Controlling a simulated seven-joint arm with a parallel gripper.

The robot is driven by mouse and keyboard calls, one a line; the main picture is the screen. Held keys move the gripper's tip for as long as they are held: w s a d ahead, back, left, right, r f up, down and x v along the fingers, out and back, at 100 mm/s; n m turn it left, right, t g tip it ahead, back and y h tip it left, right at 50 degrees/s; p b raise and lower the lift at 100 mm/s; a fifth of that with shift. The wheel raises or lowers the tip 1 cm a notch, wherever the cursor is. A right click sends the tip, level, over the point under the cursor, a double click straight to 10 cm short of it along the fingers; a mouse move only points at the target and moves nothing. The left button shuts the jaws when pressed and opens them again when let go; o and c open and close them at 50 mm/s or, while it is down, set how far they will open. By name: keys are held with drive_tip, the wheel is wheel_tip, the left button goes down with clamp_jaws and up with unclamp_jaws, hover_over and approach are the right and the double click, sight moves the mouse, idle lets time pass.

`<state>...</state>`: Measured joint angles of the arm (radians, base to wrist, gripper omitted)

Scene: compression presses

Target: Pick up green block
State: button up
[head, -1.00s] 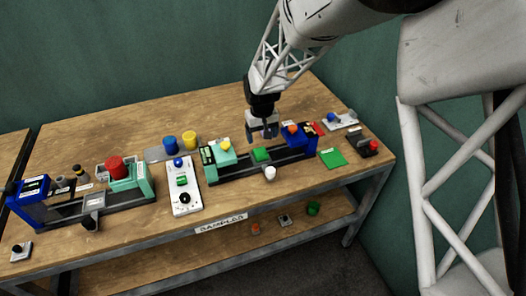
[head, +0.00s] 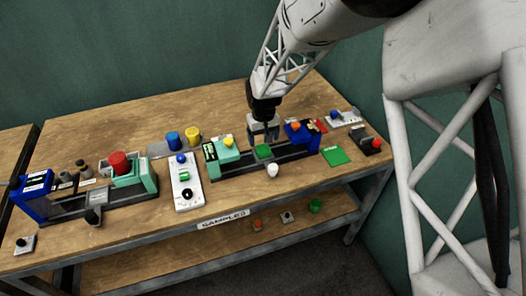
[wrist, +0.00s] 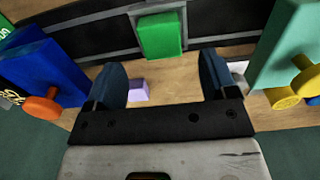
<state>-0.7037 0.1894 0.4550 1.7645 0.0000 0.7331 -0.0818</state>
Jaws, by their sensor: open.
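The green block (head: 263,151) sits between the jaws of the right-hand press, between its teal part (head: 224,155) and its blue part (head: 301,133). In the wrist view the green block (wrist: 160,35) is at the top centre, on the dark press rail. My gripper (head: 264,135) is above and just behind the block in the head view. In the wrist view my gripper (wrist: 163,76) is open and empty, its two dark fingers apart. The block lies beyond the fingertips, roughly centred between them.
In the wrist view the blue part (wrist: 45,70) with an orange knob is on the left, the teal part (wrist: 290,50) on the right. A purple block (wrist: 139,90) lies between the fingers on the table.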

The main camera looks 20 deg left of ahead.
sight(263, 148)
drive_tip(key=shift+f, duration=2.6)
drive_tip(key=shift+s, duration=0.1)
drive_tip(key=c, duration=1)
drive_tip(key=shift+r, duration=0.2)
drive_tip(key=shift+r, duration=0.5)
drive_tip(key=shift+s+d+r, duration=0.15)
drive_tip(key=shift+s+r, duration=0.05)
drive_tip(key=shift+r, duration=0.4)
drive_tip(key=shift+s+d+r, duration=0.1)
drive_tip(key=shift+s+r, duration=0.05)
drive_tip(key=shift+r, duration=0.4)
drive_tip(key=s+d+r, duration=0.1)
drive_tip(key=s+d, duration=0.8)
drive_tip(key=s, duration=0.2)
drive_tip(key=shift+s+d+r, duration=0.2)
drive_tip(key=shift+s+d, duration=0.1)
